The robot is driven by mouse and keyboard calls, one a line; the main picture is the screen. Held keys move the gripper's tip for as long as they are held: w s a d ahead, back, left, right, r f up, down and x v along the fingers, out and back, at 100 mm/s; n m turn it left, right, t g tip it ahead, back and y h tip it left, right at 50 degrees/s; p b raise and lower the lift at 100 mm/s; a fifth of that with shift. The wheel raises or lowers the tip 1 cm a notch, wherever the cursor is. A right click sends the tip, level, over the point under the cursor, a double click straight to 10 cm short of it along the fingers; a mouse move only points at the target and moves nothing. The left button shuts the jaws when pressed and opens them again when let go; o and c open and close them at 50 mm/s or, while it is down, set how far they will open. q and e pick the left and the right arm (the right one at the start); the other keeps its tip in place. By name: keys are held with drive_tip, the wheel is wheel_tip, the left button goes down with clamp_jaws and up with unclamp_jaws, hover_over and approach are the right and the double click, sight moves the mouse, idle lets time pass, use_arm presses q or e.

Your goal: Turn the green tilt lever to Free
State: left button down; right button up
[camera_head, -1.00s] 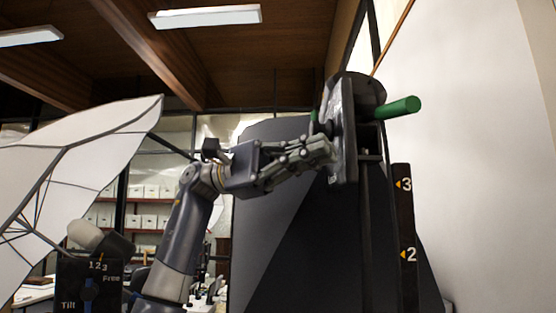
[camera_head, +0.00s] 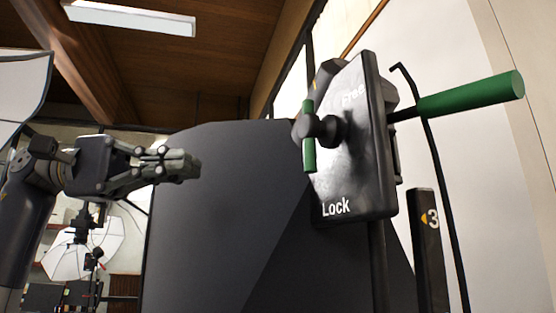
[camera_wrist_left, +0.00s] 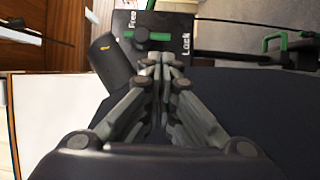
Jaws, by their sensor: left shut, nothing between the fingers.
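The green tilt lever (camera_head: 308,136) is a short green bar on a dark round knob, on a dark plate (camera_head: 352,160). "Free" is printed near the plate's top and "Lock" at its bottom. The bar stands roughly upright, along the Free–Lock direction; I cannot tell which word it points to. My left gripper (camera_head: 190,164) is shut and empty, apart from the lever and to its left. My right gripper is not in view.
A long green handle (camera_head: 470,95) sticks out to the right behind the plate. A dark post marked 3 (camera_head: 428,245) stands below it. A large dark panel (camera_head: 225,210) fills the middle. A white photo umbrella (camera_head: 85,245) is at lower left. A pale wall is at right.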

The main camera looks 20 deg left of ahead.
use_arm(q)
drive_tip(key=p, duration=0.3)
approach(317, 137)
drive_tip(key=w+d+f, duration=0.2)
drive_tip(key=d, duration=0.3)
drive_tip(key=shift+d+f, duration=0.2)
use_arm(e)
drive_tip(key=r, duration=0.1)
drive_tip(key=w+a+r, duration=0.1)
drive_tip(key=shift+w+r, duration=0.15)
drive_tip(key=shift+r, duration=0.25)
use_arm(q)
drive_tip(key=shift+w+f+b, duration=0.1)
drive_tip(key=shift+f+b, duration=0.05)
drive_tip(key=shift+b, duration=0.15)
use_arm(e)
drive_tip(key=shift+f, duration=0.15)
use_arm(q)
drive_tip(key=shift+s+n+h+b, duration=0.25)
drive_tip(key=shift+n+h+b, duration=0.05)
drive_tip(key=shift+n, duration=0.1)
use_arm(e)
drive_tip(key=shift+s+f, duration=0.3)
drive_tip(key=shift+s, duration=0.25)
use_arm(q)
drive_tip(key=shift+w+f, duration=0.1)
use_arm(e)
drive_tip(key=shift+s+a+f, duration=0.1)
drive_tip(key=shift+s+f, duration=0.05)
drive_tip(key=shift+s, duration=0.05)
